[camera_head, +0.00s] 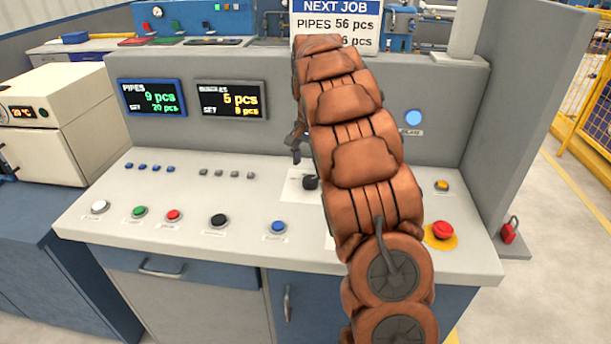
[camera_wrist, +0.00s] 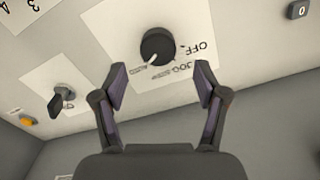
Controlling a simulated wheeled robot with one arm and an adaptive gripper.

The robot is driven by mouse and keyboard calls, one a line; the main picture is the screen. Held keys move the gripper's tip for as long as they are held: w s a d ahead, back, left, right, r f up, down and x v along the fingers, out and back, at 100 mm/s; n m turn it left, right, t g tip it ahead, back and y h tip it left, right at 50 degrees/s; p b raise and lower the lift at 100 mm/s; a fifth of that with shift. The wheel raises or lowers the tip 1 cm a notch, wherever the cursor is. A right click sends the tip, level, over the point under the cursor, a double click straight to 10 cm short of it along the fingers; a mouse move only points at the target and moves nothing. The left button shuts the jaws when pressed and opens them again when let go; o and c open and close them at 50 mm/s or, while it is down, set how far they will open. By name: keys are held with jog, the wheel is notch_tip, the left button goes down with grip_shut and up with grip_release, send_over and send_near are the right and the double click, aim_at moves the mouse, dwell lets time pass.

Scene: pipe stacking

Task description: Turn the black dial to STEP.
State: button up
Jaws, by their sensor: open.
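The black dial (camera_wrist: 157,46) sits on a white label plate on the console. Its white pointer aims down and to the left in the wrist view. OFF and JOG can be read, upside down, to the right of the pointer; I cannot read a STEP mark. My gripper (camera_wrist: 162,78) is open, its fingertips apart and just below the dial in the wrist view, with nothing between them. In the head view the dial (camera_head: 310,183) shows beside my arm, which hides part of its plate; my gripper is mostly hidden there.
A key-like switch (camera_wrist: 62,96) and a yellow button (camera_wrist: 27,121) lie left in the wrist view. The head view shows a blue button (camera_head: 278,227), a black button (camera_head: 218,221) and a red stop button (camera_head: 442,230). Two displays (camera_head: 152,98) stand on the upright panel.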

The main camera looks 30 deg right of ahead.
aim_at(311, 178)
jog(key=shift+s+f+p, duration=0.1)
jog(key=shift+f+p, duration=0.3)
jog(key=shift+f, duration=2.1)
